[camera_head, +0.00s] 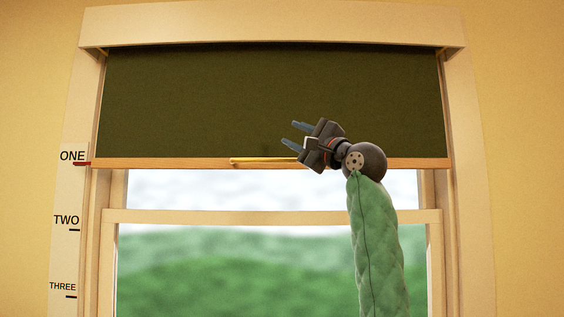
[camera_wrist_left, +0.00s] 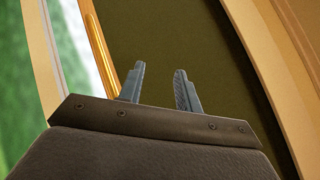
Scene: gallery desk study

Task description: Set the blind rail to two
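A dark green blind (camera_head: 250,95) hangs in the upper part of the window. Its wooden rail (camera_head: 170,163) runs level along the bottom, with a brass handle (camera_head: 255,161) at the middle. A red pointer (camera_head: 82,164) at the rail's left end is at the ONE mark. My left gripper (camera_head: 290,133) is in front of the blind, just above the handle in the picture, its two fingers apart and empty. In the left wrist view my left gripper (camera_wrist_left: 160,68) is open against the blind (camera_wrist_left: 190,40), with the rail (camera_wrist_left: 103,50) beside the left finger. My right gripper is out of view.
A scale strip (camera_head: 67,195) with ONE, TWO and THREE stands left of the window; TWO (camera_head: 66,220) is below the rail. A window crossbar (camera_head: 230,216) lies lower down. The glass area below the rail is clear except for my arm.

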